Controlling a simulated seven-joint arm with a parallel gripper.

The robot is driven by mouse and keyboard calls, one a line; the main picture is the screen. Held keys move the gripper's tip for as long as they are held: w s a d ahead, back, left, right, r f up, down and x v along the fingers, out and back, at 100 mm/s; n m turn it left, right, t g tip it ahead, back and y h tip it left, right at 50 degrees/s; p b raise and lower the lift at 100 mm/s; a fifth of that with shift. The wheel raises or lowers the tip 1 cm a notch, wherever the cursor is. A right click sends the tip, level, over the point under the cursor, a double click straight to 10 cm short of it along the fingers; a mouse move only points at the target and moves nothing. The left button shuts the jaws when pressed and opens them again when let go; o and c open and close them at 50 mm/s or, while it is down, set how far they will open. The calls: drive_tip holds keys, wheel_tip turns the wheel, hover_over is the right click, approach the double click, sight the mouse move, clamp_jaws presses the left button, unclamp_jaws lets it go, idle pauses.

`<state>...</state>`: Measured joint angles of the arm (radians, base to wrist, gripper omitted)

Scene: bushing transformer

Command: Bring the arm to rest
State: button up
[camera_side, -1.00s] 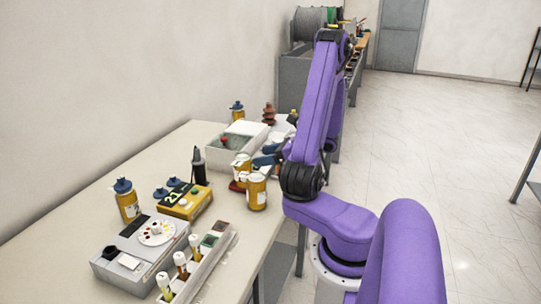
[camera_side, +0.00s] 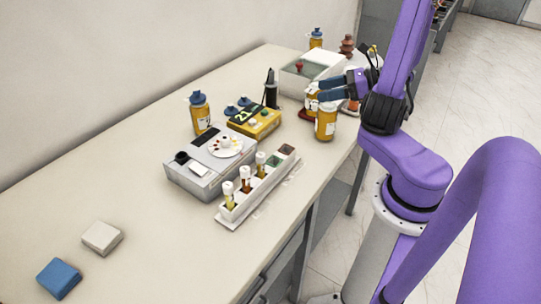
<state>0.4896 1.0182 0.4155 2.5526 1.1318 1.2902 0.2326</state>
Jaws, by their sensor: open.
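My purple arm stands at the right, at the table's edge. My gripper (camera_side: 328,91), with blue-grey fingers, is at the far right part of the table, level with the tops of the yellow bottles. It is open. One yellow bottle with a white top (camera_side: 326,121) stands just below and in front of the fingers. Another yellow bottle (camera_side: 311,98) is partly hidden behind it. I cannot tell whether the fingers touch either bottle.
A grey box with an open top (camera_side: 300,79) and a brown ribbed bushing (camera_side: 347,46) stand behind my gripper. A yellow meter (camera_side: 254,122), a grey device (camera_side: 205,178) and a tube rack (camera_side: 235,211) stand nearer.

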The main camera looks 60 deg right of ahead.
drive_tip(key=a+n+g+y, duration=0.4)
drive_tip(key=a+n+g, duration=0.6)
drive_tip(key=a+n, duration=0.25)
drive_tip(key=s+a+r+n+g+h, duration=0.1)
drive_tip(key=s+a+n+h, duration=0.4)
drive_tip(key=n, duration=1.1)
drive_tip(key=s+a+r+n+g+h, duration=0.1)
drive_tip(key=s+a+n+h, duration=0.3)
drive_tip(key=n, duration=1.1)
drive_tip(key=shift+s+a+r+n+h, duration=0.2)
drive_tip(key=shift+s+a+n+h, duration=0.2)
drive_tip(key=shift+s+a, duration=1.6)
drive_tip(key=shift+s+d, duration=0.25)
drive_tip(key=shift+d, duration=0.05)
